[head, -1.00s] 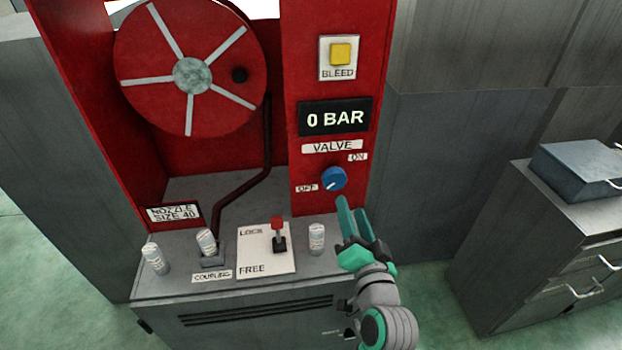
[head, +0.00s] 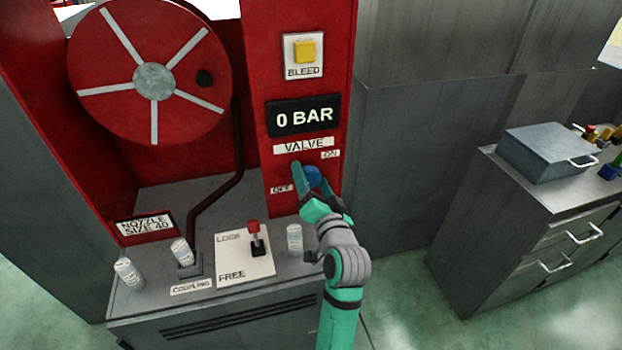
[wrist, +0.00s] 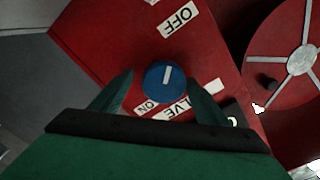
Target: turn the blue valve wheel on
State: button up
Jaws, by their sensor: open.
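The blue valve wheel (head: 313,175) is a small round knob on the red panel, below the VALVE label, with OFF at its left and ON at its upper right. In the wrist view the wheel (wrist: 165,82) shows a white mark on the side facing the OFF label (wrist: 178,19). My gripper (head: 309,181) is open at the wheel and partly hides it in the head view. In the wrist view the wheel appears between the two green fingertips, with a gap on each side. I cannot tell how deep the fingers reach around it.
The display (head: 305,115) above reads 0 BAR. A yellow BLEED button (head: 305,50) is higher up. Below are a red-topped lever (head: 255,236) on a LOCK/FREE plate and several white cylinders. A hose reel (head: 150,75) is left, a grey drawer cabinet (head: 520,230) right.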

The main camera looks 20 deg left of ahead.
jog(key=shift+s+a, duration=0.1)
jog(key=shift+a, duration=0.4)
jog(key=shift+d, duration=0.1)
jog(key=c, duration=1)
jog(key=shift+c, duration=0.2)
